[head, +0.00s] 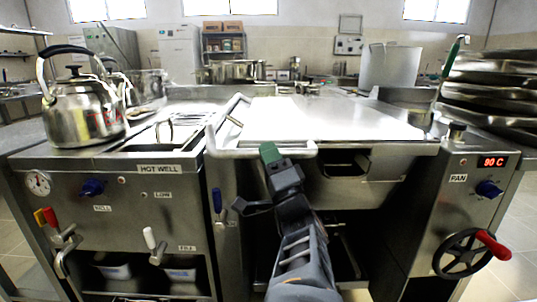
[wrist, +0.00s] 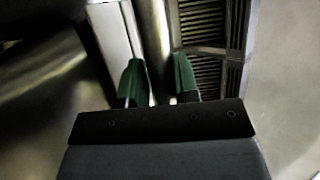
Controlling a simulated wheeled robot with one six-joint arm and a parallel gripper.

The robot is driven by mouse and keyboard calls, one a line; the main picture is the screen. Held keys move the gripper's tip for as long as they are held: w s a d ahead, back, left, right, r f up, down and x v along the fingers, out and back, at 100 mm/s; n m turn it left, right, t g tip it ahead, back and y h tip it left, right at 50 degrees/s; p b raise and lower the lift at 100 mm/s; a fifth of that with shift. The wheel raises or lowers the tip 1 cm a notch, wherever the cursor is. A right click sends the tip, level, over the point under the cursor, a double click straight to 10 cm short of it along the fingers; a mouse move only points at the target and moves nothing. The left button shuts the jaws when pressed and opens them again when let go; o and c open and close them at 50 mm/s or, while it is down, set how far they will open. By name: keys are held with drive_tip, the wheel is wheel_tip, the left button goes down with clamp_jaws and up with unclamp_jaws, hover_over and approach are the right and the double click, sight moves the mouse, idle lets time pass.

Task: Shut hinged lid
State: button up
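The hinged lid (head: 325,118) is a broad pale steel plate that lies about flat over the pan unit on the right. Its bar handle (head: 240,153) runs along the front left edge and bends back along the left side. My gripper (head: 270,153) is at the front stretch of this handle. Whether the lid's rim fully touches the pan is hard to tell.
A kettle (head: 84,112) stands on the hot well at left. A large pot (head: 390,66) and stacked pans (head: 490,90) are at right. A red-handled wheel (head: 465,252) and a 90 C display (head: 493,162) are on the right front panel. A recess lies below the lid's edge.

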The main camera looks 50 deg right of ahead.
drive_tip(key=o, duration=0.4)
drive_tip(key=shift+w+d+f+g, duration=0.2)
drive_tip(key=shift+f+g, duration=0.1)
drive_tip(key=shift+f, duration=0.35)
drive_tip(key=shift+o, duration=0.2)
drive_tip(key=shift+r, duration=0.1)
drive_tip(key=shift+r, duration=0.1)
drive_tip(key=shift+s+a, duration=0.1)
drive_tip(key=shift+s, duration=0.05)
